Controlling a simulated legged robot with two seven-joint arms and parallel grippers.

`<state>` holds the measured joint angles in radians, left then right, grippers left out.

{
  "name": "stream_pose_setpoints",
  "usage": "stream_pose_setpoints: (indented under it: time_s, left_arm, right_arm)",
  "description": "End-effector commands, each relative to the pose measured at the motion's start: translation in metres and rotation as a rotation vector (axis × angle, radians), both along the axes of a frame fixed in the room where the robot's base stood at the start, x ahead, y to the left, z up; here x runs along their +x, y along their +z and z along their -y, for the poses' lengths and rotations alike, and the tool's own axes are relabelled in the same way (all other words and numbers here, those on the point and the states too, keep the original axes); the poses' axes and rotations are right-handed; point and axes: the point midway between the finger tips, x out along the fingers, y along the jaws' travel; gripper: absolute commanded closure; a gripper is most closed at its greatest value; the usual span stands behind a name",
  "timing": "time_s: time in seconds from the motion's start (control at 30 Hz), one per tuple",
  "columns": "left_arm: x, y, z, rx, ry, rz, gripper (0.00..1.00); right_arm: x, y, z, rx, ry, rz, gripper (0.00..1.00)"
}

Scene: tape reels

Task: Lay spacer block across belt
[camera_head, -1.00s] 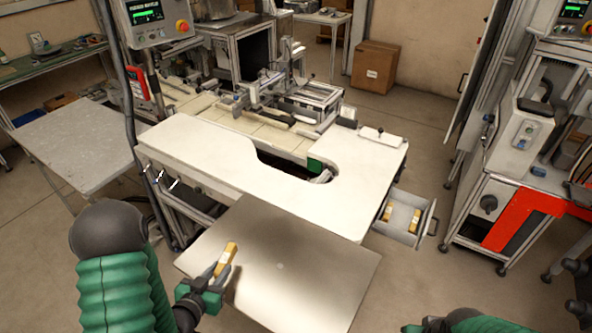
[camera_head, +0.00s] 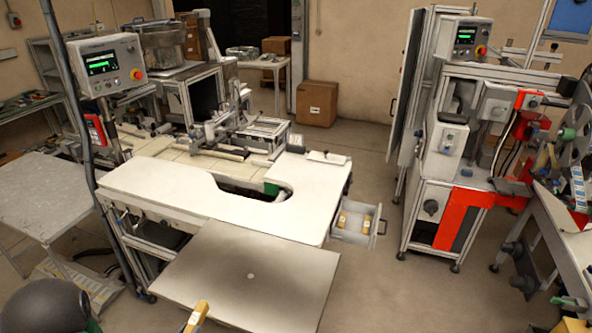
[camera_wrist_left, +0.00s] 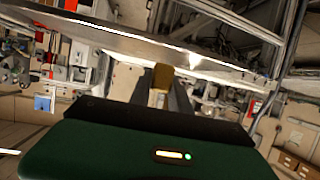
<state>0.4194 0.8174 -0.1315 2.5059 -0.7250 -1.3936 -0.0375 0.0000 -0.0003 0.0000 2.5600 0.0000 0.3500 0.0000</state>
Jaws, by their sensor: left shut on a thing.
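A yellow-tan spacer block (camera_head: 196,316) with a pale band shows at the bottom edge of the head view, over the front left of the steel plate. In the left wrist view the block (camera_wrist_left: 163,76) stands between the two dark fingers of my left gripper (camera_wrist_left: 162,98), which is shut on it. Most of this gripper is cut off in the head view. A cream segmented strip, apparently the belt (camera_head: 172,152), runs behind the white worktop, well away from the block. My right gripper is out of view.
The bare steel plate (camera_head: 250,290) adjoins the white worktop (camera_head: 170,187), which has a curved cutout. An open drawer (camera_head: 350,237) at the right holds more yellow blocks. A control panel (camera_head: 105,65) stands at the left. A red-and-white machine (camera_head: 455,200) stands right.

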Motion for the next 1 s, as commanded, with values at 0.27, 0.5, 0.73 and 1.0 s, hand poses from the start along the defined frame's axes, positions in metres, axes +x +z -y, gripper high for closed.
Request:
stream_pose_setpoints:
  time_s: [0.27, 0.5, 0.73, 1.0]
  left_arm:
    - [-0.004, -0.013, 0.037, -0.005, -0.283, 0.016, 1.0]
    - [-0.032, -0.031, 0.066, 0.014, -0.611, 0.004, 1.0]
    - [-0.049, -0.038, 0.074, 0.024, -0.739, -0.011, 1.0]
    - [-0.047, -0.032, 0.077, 0.022, -0.72, -0.009, 1.0]
  right_arm:
    - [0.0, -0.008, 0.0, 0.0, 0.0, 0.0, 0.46]
    - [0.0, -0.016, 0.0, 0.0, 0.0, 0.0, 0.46]
    - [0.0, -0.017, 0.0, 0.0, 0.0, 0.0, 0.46]
    - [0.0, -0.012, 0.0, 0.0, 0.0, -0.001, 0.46]
